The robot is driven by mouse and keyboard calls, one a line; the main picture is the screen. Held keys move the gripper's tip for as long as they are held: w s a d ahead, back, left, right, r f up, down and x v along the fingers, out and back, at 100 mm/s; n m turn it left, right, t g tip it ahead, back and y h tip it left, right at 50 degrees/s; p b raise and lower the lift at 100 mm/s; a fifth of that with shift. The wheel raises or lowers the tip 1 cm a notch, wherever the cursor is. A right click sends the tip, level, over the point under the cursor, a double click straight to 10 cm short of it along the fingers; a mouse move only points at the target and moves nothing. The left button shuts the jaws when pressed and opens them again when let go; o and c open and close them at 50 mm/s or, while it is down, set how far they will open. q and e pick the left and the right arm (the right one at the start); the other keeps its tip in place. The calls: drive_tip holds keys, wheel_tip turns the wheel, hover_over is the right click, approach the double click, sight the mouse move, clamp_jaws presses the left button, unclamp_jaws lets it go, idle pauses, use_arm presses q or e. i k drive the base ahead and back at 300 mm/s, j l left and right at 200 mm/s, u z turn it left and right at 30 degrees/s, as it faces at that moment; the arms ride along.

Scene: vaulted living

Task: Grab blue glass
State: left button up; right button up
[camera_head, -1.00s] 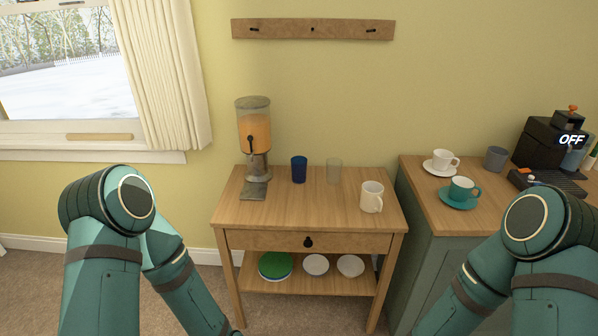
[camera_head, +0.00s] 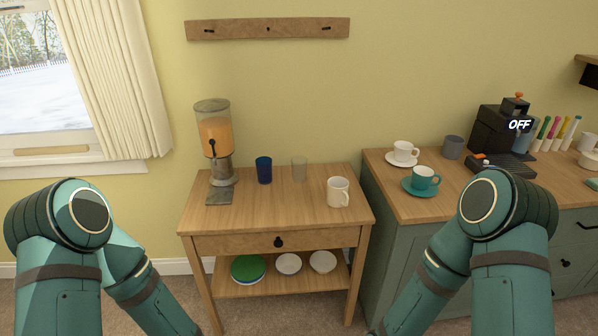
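The blue glass (camera_head: 264,170) stands upright on the top of a small wooden side table (camera_head: 240,218). It is between a juice dispenser (camera_head: 214,140) on its left and a clear glass (camera_head: 299,169) on its right. Nothing touches or covers it. My two arms show at the lower left and lower right, bent downward. Both grippers are below the picture's edge, so neither their fingers nor anything in them shows.
A white mug (camera_head: 338,192) stands at the table's right front. The lower shelf holds a green plate (camera_head: 248,268) and white bowls. On the right, a green cabinet (camera_head: 415,250) carries cups, a grey mug (camera_head: 452,147) and a black coffee machine (camera_head: 500,135).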

sight(265, 171)
drive_tip(key=j+z, duration=0.1)
drive_tip(key=z, duration=0.8)
drive_tip(key=j+z, duration=0.85)
drive_tip(key=i+j, duration=0.05)
drive_tip(key=j, duration=0.05)
